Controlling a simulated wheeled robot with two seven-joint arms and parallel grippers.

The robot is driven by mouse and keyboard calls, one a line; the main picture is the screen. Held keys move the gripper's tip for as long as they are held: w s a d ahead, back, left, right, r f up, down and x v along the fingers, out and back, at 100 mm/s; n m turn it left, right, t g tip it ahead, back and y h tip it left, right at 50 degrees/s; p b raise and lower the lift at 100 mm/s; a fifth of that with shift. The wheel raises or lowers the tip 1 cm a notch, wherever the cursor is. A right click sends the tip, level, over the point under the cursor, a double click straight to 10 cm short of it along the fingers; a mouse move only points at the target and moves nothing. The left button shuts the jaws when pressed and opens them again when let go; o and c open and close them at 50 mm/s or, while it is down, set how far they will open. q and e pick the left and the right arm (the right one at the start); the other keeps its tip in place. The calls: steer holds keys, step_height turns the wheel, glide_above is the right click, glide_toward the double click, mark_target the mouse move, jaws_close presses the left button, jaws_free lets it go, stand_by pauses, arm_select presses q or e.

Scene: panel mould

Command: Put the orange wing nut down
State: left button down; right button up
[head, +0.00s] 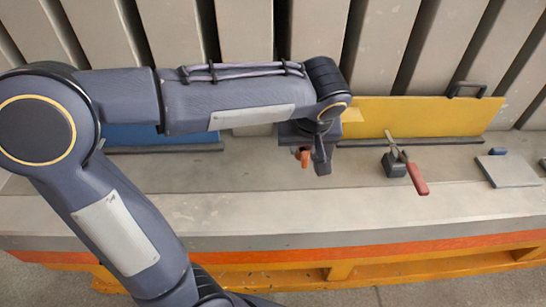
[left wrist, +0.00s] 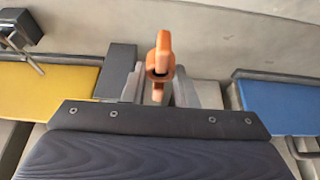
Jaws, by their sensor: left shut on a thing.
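The orange wing nut (head: 304,158) is small and held between the fingers of my left gripper (head: 312,163), above the grey bench surface (head: 240,172). In the left wrist view the wing nut (left wrist: 161,58) shows upright between the fingertips of the left gripper (left wrist: 160,85), with a dark hole in its middle. The left gripper is shut on it. My right gripper is not in view.
A yellow panel (head: 420,115) with a black handle stands behind the gripper. A toggle clamp with a red handle (head: 417,179) stands to its right. A blue panel (head: 150,134) is at the left, and a grey plate (head: 507,171) lies at the far right. Bench between is clear.

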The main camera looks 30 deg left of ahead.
arm_select(q)
steer(key=w+a+f, duration=0.3)
steer(key=a, duration=0.4)
glide_above(270, 159)
steer(key=s+d, duration=0.1)
step_height(270, 159, down, 5)
steer(key=shift+s+d+f, duration=0.1)
steer(key=shift+s+d, duration=0.05)
steer(key=shift+a+f, duration=0.15)
steer(key=shift+f, duration=0.75)
steer(key=shift+a+f, duration=0.1)
steer(key=shift+f, duration=0.8)
steer(key=shift+f+b, duration=0.15)
steer(key=shift+b, duration=0.2)
steer(key=c, duration=1.1)
jaws_free()
steer(key=shift+c, duration=0.2)
